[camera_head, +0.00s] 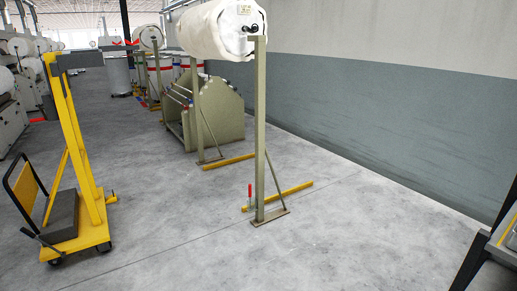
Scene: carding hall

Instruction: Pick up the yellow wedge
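I cannot make out a clear yellow wedge in the head view. Two long yellow pieces lie on the floor by the feet of the olive roll stand: a nearer yellow bar (292,190) and a farther yellow bar (230,161). I cannot tell whether either is wedge-shaped. A small red-topped upright item (250,192) stands at the near bar's left end. Neither of my grippers is in view.
The olive stand (260,130) holds a large white roll (215,30). A yellow wheeled lifter (80,150) stands at left. A dark-legged table or frame (480,255) cuts in at the right edge. A grey wall runs along the right. The floor in front is clear.

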